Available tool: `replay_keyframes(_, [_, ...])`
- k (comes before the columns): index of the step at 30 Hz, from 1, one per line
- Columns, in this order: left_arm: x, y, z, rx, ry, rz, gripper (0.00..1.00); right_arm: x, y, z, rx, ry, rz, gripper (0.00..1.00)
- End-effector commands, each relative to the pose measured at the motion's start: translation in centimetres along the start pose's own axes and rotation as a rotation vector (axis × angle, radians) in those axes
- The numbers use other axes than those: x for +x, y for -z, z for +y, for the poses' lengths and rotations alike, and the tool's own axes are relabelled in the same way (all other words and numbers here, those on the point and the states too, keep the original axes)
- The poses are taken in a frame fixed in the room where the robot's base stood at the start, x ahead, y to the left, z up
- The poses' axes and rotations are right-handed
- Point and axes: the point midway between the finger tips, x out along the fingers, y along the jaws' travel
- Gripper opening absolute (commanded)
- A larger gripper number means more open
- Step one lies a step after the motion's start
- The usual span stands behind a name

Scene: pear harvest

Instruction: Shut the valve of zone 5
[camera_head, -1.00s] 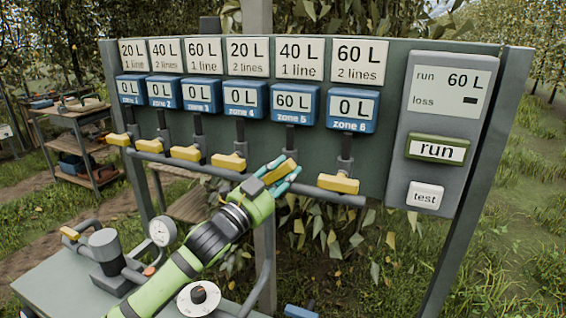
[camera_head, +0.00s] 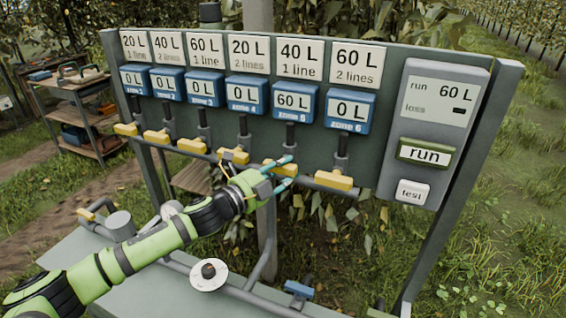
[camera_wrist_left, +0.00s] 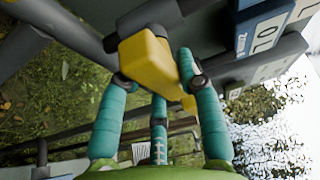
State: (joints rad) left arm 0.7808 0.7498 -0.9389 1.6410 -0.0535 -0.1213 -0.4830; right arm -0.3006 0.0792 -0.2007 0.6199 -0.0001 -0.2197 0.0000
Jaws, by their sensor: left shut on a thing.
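The valve handle of zone 5 (camera_head: 273,166) is yellow and sits on the grey pipe under the blue zone 5 meter (camera_head: 293,103), which reads 60 L. My left gripper (camera_head: 288,171), with teal fingers, is at this handle and partly hides it. In the left wrist view, the yellow handle (camera_wrist_left: 147,58) is between the fingers, which are shut on it. A third finger (camera_wrist_left: 158,120) shows below. The handle's exact angle is hard to tell in the head view. My right gripper is not in view.
Yellow handles of zone 4 (camera_head: 233,156) and zone 6 (camera_head: 333,181) flank the held one closely. The control panel (camera_head: 393,175) at right has a run button (camera_head: 425,154) and a test button (camera_head: 412,193).

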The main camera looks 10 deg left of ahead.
Motion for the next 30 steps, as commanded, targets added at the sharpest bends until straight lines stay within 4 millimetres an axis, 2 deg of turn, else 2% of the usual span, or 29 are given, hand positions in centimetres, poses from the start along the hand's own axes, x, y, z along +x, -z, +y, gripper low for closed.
replay_keyframes(17, [0.02, 0.01, -0.01, 0.029, -0.009, 0.000, 0.02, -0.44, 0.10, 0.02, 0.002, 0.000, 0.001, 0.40])
replay_keyframes(18, [0.02, 0.01, -0.01, 0.029, -0.010, 0.000, 0.51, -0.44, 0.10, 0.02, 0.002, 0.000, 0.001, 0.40])
replay_keyframes(19, [0.02, 0.01, -0.01, 0.028, -0.009, 0.000, 0.59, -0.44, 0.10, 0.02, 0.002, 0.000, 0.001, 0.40])
replay_keyframes(30, [-0.22, -0.02, 0.05, 0.026, -0.010, 0.000, 0.59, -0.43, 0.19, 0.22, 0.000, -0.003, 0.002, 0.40])
